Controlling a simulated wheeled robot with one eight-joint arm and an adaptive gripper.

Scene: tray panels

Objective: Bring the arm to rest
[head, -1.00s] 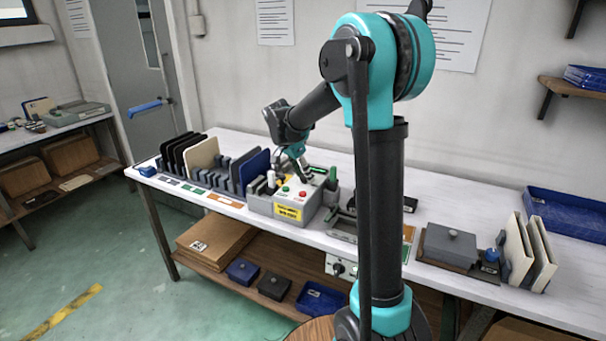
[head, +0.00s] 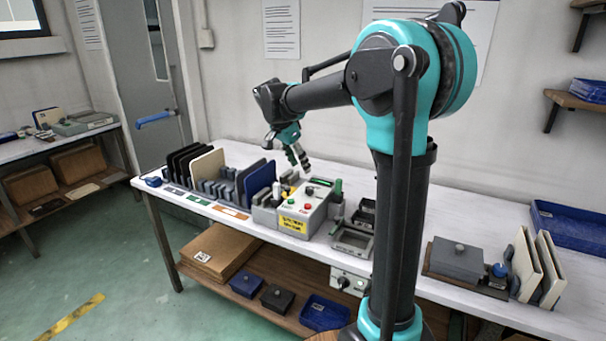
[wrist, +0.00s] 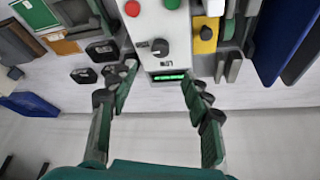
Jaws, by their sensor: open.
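My arm is teal and black and rises in front of the workbench (head: 340,176) in the head view. My gripper (head: 300,160) hangs above the bench, over the back of the grey control box (head: 316,210) with red and green buttons. In the wrist view my gripper (wrist: 160,85) has its two fingers spread wide with nothing between them. The control box (wrist: 160,28) shows beyond the fingertips, with a lit green display and a black knob. The gripper is apart from the box in the head view.
A rack of black, cream and blue panels (head: 262,180) stands left of the box. Small grey trays (head: 352,240) lie right of it. Further right are a grey lidded block (head: 457,260), upright cream panels (head: 540,262) and a blue tray (head: 570,226). The wall is close behind.

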